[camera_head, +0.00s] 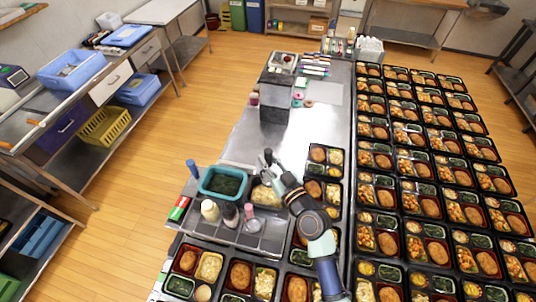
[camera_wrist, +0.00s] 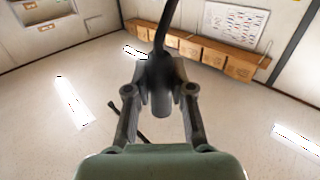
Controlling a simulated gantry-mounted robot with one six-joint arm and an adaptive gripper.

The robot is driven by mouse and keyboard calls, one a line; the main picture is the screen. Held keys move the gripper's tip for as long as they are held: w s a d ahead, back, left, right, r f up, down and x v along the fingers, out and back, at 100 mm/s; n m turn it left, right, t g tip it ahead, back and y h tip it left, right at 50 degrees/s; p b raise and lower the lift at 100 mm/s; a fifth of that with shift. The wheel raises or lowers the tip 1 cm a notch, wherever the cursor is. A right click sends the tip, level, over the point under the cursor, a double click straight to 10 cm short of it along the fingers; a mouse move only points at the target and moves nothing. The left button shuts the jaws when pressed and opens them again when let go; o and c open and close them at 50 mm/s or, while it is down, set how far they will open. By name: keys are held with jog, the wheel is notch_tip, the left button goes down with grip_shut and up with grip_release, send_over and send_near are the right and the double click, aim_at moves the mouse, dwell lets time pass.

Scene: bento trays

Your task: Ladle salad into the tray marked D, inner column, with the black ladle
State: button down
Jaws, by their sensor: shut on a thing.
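My gripper (camera_head: 268,162) is above the bench, at the right of the teal tub of dark green food (camera_head: 203,190) and near a container of pale yellow food (camera_head: 266,196). In the wrist view my gripper (camera_wrist: 160,98) is shut on the black ladle (camera_wrist: 163,45), whose dark curved handle runs up out of the picture. The ladle's bowl and anything in it cannot be made out. Black bento trays lie on the bench, among them one at the right (camera_head: 341,172) and several along the front (camera_head: 222,283). No letter D is legible on any tray, so I cannot tell which is D.
Bottles (camera_head: 210,210) stand in front of the tub. A grey box (camera_head: 274,108) stands farther back on the bench, with bare metal beside it. Rows of filled bento trays (camera_head: 398,150) cover the surface at the right.

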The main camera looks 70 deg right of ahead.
aim_at(269, 180)
jog(key=shift+s+a+f, duration=0.1)
jog(key=shift+a+f, duration=0.05)
jog(key=shift+a+f+b, duration=0.1)
jog(key=shift+f+b, duration=0.45)
jog(key=shift+f, duration=0.1)
notch_tip(269, 180, down, 10)
jog(key=b, duration=1)
notch_tip(269, 180, up, 10)
jog(key=p, duration=0.7)
jog(key=shift+f, duration=0.1)
